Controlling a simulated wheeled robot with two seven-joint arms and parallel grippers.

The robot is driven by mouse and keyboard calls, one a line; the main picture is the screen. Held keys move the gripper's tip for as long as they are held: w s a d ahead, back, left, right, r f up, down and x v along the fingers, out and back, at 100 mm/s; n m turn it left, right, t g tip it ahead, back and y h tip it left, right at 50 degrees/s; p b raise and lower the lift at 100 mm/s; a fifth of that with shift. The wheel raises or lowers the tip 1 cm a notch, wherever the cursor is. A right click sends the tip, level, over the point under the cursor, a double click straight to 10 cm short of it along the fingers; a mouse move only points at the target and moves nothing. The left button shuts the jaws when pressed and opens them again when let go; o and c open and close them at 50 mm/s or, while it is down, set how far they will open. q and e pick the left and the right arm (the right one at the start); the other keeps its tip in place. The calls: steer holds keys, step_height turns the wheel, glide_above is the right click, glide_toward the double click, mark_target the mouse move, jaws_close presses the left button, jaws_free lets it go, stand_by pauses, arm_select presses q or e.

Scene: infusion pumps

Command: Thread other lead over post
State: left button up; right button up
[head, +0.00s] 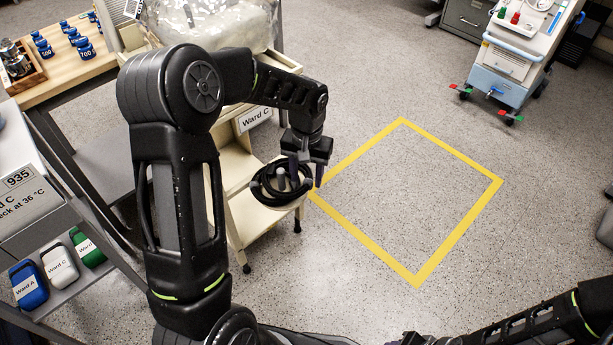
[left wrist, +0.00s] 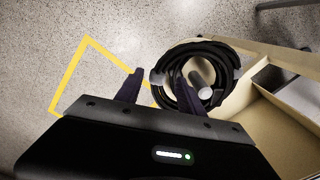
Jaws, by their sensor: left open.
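A coiled black lead (head: 257,193) hangs at the front end of the cream Ward C cart (head: 238,150). It also shows as a thick black ring in the left wrist view (left wrist: 226,62). A pale rounded tip (left wrist: 206,93) shows inside the ring; it may be the end of a post, but I cannot tell. My left gripper (head: 306,174) is open and points down at the coil. In the left wrist view one finger overlaps the coil's opening and the other is outside it to the left. I cannot tell whether they touch the lead. A second lead is not distinguishable.
A yellow floor square (head: 461,235) lies right of the cart, empty. A wheeled medical cart (head: 510,65) stands at the back right. A clear bag (head: 215,20) sits on top of the Ward C cart. Blue, white and green pouches (head: 60,266) lie on a shelf at left.

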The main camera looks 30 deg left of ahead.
arm_select(q)
step_height(320, 180, up, 7)
steer(key=shift+f+p, duration=0.15)
steer(key=shift+p, duration=0.5)
stand_by(0.4)
